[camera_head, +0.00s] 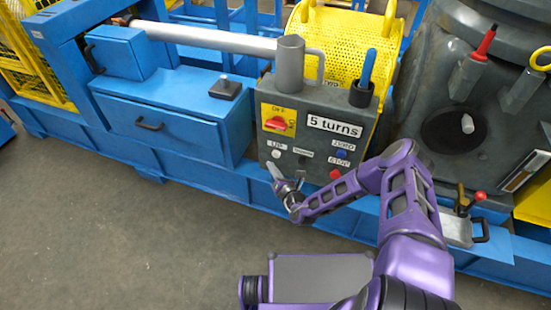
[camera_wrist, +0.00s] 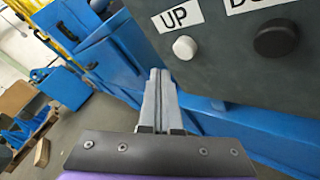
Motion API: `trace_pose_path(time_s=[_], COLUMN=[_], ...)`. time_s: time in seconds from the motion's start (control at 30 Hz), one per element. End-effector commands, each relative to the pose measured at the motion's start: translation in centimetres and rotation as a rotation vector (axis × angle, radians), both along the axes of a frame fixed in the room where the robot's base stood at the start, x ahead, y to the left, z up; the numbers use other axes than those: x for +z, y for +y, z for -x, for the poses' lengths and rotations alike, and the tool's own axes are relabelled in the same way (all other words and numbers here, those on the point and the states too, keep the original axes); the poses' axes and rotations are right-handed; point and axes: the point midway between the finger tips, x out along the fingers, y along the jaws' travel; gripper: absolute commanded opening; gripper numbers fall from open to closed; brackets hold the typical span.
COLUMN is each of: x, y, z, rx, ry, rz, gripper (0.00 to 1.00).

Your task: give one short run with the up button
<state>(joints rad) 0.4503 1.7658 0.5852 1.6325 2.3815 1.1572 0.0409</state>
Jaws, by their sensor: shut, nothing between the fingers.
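The up button is a white round knob (camera_head: 276,154) under the UP label on the left of the grey control box (camera_head: 318,108). In the wrist view the white button (camera_wrist: 185,48) is in full sight, up and right of my fingertips. My gripper (camera_head: 271,168) is shut and empty, its fingers side by side, just below the white button in the head view. In the wrist view my gripper (camera_wrist: 159,74) appears apart from the button. A black button (camera_wrist: 275,38) sits right of the white one under a partly cut-off label.
The box also bears a red rotary switch (camera_head: 277,124), a "5 turns" plate (camera_head: 335,126), a blue button (camera_head: 341,155) and a red STOP button (camera_head: 335,174). A blue drawer (camera_head: 165,125) stands to the left. Open floor (camera_head: 120,230) lies in front.

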Motion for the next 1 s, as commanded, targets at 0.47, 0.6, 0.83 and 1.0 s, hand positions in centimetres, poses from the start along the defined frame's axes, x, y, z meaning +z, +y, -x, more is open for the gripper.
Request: trace_pose_path(time_s=[0.47,0.6,0.83,1.0], x=[0.0,0.0,0.0,0.0], y=[-0.8,-0.7,-0.7,-0.7], z=[-2.0,-2.0,-2.0,-2.0], rx=[0.0,0.001,0.001,0.0], ry=[0.0,0.001,0.001,0.001], rz=[0.0,0.0,0.0,0.001], gripper=[0.0,0.0,0.0,0.0])
